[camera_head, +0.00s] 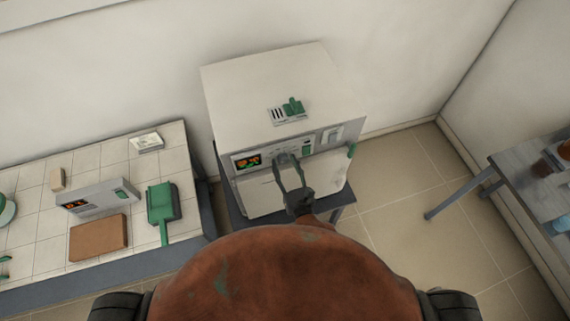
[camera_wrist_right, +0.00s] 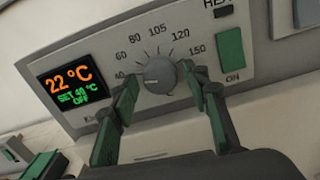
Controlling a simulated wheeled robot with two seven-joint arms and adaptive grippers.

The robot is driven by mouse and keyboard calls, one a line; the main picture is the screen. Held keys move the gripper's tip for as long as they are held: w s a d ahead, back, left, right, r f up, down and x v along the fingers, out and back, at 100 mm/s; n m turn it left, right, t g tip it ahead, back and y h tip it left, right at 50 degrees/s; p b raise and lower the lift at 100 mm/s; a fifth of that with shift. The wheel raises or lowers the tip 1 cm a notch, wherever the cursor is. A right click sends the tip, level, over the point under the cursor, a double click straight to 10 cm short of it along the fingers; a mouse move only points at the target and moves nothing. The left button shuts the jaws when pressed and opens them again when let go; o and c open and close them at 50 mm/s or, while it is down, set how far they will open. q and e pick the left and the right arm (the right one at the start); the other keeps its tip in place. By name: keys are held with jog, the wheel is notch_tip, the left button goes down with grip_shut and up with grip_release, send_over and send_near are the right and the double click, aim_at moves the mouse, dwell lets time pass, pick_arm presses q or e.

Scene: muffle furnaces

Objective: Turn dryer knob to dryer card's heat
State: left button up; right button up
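The dryer (camera_head: 270,85) is a white box whose front panel has a display (camera_wrist_right: 70,85) reading 22 °C, SET 40 °C, OFF. The grey round dryer knob (camera_wrist_right: 160,77) sits within a scale marked 40, 60, 80, 105, 120 and 150. A pale line on the knob appears to lie toward its left side. My right gripper (camera_head: 289,163) is open in front of the panel. In the right wrist view its green-padded fingers (camera_wrist_right: 158,82) stand on either side of the knob; I cannot tell whether they touch it. No readable dryer card shows. My left gripper is out of view.
A green ON switch (camera_wrist_right: 230,56) is right of the knob. A tiled bench (camera_head: 40,235) on the left holds a small instrument (camera_head: 97,195), a green dustpan-like item (camera_head: 161,203), a brown block (camera_head: 98,238) and a pale tray-like item (camera_head: 146,142). A grey table (camera_head: 525,180) stands right.

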jog(key=c, duration=1)
jog(key=shift+o, duration=0.2)
jog(key=shift+m, duration=0.3)
jog(key=m+b, duration=0.1)
jog(key=m, duration=0.2)
jog(key=shift+f+m+b, duration=0.1)
jog(key=shift+m+b, duration=0.2)
jog(key=shift+b, duration=0.1)
jog(key=m+b, duration=0.2)
jog(key=m, duration=0.3)
jog(key=m+b, duration=0.1)
jog(key=m, duration=0.3)
jog(key=shift+m, duration=0.4)
jog(key=shift+m+b, duration=0.6)
jog(key=shift+m, duration=1.4)
